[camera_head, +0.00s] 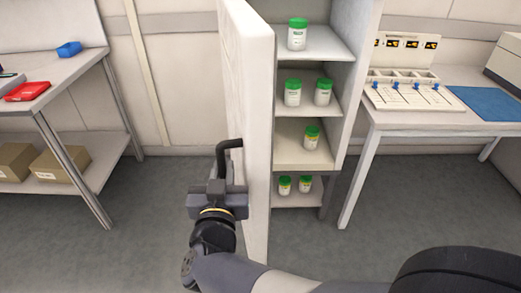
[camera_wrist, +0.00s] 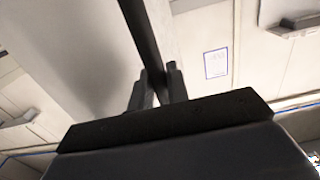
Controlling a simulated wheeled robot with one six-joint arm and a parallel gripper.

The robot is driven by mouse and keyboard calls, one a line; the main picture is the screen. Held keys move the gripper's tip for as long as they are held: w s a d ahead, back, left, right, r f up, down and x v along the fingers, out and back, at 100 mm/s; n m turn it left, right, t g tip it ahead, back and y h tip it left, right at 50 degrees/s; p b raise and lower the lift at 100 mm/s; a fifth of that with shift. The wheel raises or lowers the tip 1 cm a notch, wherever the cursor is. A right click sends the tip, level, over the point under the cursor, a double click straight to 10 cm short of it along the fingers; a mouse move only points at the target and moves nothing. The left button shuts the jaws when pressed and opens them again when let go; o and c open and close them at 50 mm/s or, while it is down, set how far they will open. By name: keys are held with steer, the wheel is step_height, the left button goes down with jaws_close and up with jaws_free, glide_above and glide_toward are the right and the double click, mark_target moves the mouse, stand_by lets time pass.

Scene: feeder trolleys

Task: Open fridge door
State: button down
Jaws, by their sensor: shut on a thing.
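The white fridge door (camera_head: 247,100) stands swung wide open, seen nearly edge-on in the head view. Its dark handle (camera_head: 231,145) is on the door's left face. My gripper (camera_head: 219,172) is shut on the handle at its lower part. In the wrist view the handle bar (camera_wrist: 142,35) runs down between the two fingers of my gripper (camera_wrist: 157,88). The fridge (camera_head: 361,80) is open to the right of the door, with its shelves showing. Several white jars with green lids, such as the top one (camera_head: 297,35), stand on the shelves.
A workbench (camera_head: 62,85) with a red tray (camera_head: 27,92), a blue bin (camera_head: 69,49) and cardboard boxes (camera_head: 60,165) below stands at the left. A table (camera_head: 400,125) with a dispensing rack (camera_head: 410,92) stands right of the fridge. The floor between the left bench and the door is clear.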

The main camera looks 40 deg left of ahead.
steer(key=s+a+m+t+h+p, duration=0.1)
steer(key=s+a+m+h+p, duration=0.1)
steer(key=s+a+h+p, duration=0.1)
steer(key=s+a+p, duration=0.1)
steer(key=s+a, duration=0.1)
steer(key=a, duration=0.1)
steer(key=shift+a+t, duration=0.4)
steer(key=shift+r, duration=0.1)
steer(key=c, duration=1.5)
jaws_free()
steer(key=shift+o, duration=0.2)
